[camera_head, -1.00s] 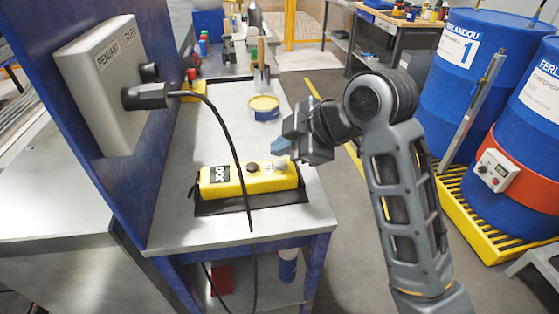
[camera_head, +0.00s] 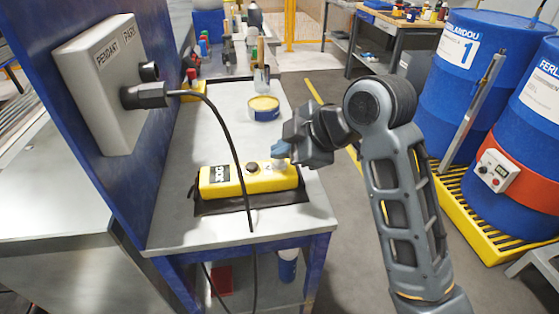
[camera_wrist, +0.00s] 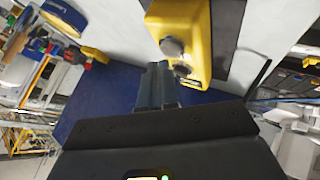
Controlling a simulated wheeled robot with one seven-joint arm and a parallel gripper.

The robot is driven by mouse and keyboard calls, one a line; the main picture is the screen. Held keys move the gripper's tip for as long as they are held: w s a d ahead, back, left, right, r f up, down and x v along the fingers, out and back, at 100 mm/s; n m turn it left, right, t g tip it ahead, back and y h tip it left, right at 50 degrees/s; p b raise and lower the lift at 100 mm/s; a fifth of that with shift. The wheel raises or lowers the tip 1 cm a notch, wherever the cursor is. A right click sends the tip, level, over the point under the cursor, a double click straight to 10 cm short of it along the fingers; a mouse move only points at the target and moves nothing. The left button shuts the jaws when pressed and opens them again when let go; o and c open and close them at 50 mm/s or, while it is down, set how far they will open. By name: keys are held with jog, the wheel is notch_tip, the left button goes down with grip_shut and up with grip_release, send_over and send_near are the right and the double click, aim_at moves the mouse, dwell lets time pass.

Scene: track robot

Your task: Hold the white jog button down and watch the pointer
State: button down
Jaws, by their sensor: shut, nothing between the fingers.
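A yellow pendant (camera_head: 232,181) with a black label lies on a dark mat (camera_head: 222,206) on the grey bench. A black button (camera_head: 252,168) and a pale button (camera_head: 279,164), the white jog button, stand on its top. My gripper (camera_head: 281,150) is shut and empty, its blue-grey fingertips close above the pale button. I cannot tell whether they touch it. In the wrist view, the shut fingers (camera_wrist: 156,80) show beside the pendant (camera_wrist: 202,35) and its two buttons, which look grey there; the farther one (camera_wrist: 172,47) seems to be the jog button. No pointer is discernible.
A black cable runs from a grey wall box (camera_head: 95,75) down across the pendant and bench front. A yellow-lidded tin (camera_head: 264,107) stands behind the pendant. Tools and bottles crowd the bench's far end. Blue drums (camera_head: 465,75) stand at the right.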

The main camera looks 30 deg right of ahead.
aim_at(283, 165)
jog(key=shift+f, duration=0.5)
dwell(2.8)
jog(key=shift+r, duration=0.1)
dwell(0.9)
jog(key=shift+r+p, duration=0.65)
jog(key=shift+r, duration=0.2)
notch_tip(283, 165, up, 5)
jog(key=p, duration=0.4)
jog(key=shift+p, duration=0.4)
